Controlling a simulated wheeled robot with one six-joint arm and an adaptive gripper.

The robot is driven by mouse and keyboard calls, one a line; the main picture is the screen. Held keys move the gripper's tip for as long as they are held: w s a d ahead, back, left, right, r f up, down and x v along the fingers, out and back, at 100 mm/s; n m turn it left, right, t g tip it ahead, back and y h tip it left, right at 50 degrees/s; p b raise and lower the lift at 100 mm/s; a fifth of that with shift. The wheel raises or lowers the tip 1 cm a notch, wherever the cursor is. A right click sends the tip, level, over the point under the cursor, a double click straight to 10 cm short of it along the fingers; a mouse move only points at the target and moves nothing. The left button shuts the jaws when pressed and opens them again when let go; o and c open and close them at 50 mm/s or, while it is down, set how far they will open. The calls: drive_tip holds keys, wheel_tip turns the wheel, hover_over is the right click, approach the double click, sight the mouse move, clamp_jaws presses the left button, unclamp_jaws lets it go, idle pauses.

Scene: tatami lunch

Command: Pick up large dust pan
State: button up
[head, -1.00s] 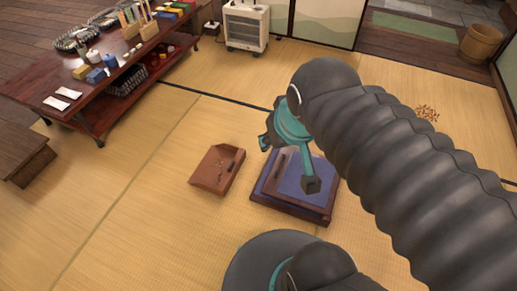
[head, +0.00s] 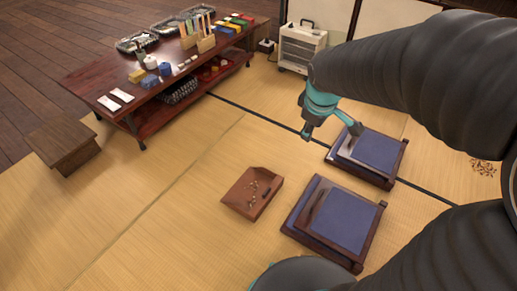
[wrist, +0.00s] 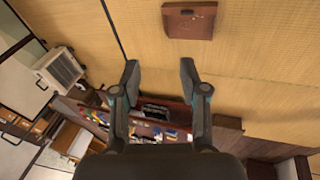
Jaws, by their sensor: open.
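The large dust pan (head: 252,193) is a brown, shallow, open-sided pan lying on the tatami, left of the nearer blue-topped stand. A dark bar and small pale bits show on it. In the wrist view the dust pan (wrist: 188,20) is at the top edge, beyond my fingertips. My gripper (head: 331,131) is open and empty, above and to the right of the pan in the head view, and its fingers are apart from it. In the wrist view my gripper (wrist: 160,68) has its fingers spread with nothing between them.
Two low dark wooden stands with blue tops, a nearer one (head: 342,222) and a farther one (head: 378,150), lie right of the pan. A low red-brown table (head: 148,100) with many items and a wooden step (head: 62,146) stand left. Tatami left of the pan is clear.

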drive_tip(key=w+a+f+n, duration=0.3)
drive_tip(key=w+f+n, duration=0.2)
drive_tip(key=w+f, duration=0.3)
drive_tip(key=n+g+p, duration=0.1)
drive_tip(key=n+g, duration=0.2)
drive_tip(key=n, duration=1.1)
hover_over(267, 191)
drive_tip(key=f, duration=3.9)
drive_tip(key=shift+s+a+f, duration=0.3)
drive_tip(key=shift+a+f, duration=0.05)
drive_tip(key=shift+w+d+f, duration=0.1)
drive_tip(key=shift+w+f, duration=0.05)
drive_tip(key=shift+f, duration=0.85)
drive_tip(key=shift+w+d+f, duration=0.1)
drive_tip(key=shift+f, duration=0.9)
drive_tip(key=shift+w+d+f, duration=0.1)
drive_tip(key=shift+w+f, duration=0.05)
drive_tip(key=shift+f, duration=0.85)
clamp_jaws()
drive_tip(key=shift+r, duration=0.1)
